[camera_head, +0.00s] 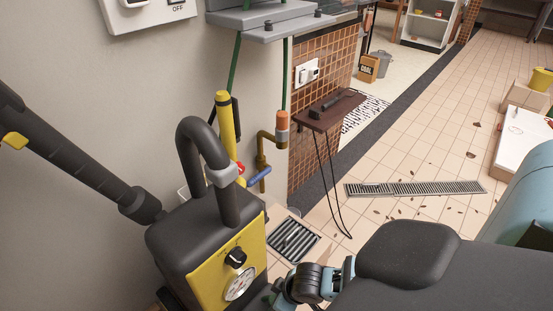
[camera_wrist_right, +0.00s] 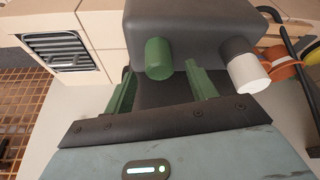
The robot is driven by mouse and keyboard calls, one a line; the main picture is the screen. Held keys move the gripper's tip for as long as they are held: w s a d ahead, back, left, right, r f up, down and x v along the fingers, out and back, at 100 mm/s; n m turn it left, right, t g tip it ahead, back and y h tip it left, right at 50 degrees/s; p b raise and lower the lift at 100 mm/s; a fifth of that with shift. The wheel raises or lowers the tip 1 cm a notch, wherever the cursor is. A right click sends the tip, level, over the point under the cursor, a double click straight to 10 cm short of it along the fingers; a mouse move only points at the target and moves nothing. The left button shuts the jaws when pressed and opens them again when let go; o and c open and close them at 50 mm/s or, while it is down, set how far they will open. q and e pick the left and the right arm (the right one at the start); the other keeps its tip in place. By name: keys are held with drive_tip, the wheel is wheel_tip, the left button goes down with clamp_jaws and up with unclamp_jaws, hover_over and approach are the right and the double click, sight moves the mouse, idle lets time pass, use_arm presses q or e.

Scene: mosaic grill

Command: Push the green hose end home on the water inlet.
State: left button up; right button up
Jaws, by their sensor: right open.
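A dark grey and yellow washer (camera_head: 228,260) stands at the bottom left of the head view. In the right wrist view its dark body (camera_wrist_right: 195,28) carries a short green cylindrical end (camera_wrist_right: 158,58). I take it for the green hose end. Any water inlet behind it is hidden, and I cannot tell how deep it sits. My right gripper (camera_wrist_right: 160,72) is open, its two green fingers either side of and below the green end, with gaps. In the head view my right wrist is beside the washer's right side, its fingertips unclear. My left gripper is not in view.
A white fitting (camera_wrist_right: 252,74) with a dark collar and an orange part sit right of the green end. A brass pipe with an orange end (camera_head: 282,120) and a yellow post (camera_head: 225,125) stand behind the washer. A floor drain (camera_head: 293,240) lies to its right.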

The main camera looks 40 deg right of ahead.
use_arm(q)
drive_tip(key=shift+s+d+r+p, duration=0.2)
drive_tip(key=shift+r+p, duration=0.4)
drive_tip(key=shift+p, duration=0.05)
use_arm(e)
drive_tip(key=v, duration=0.5)
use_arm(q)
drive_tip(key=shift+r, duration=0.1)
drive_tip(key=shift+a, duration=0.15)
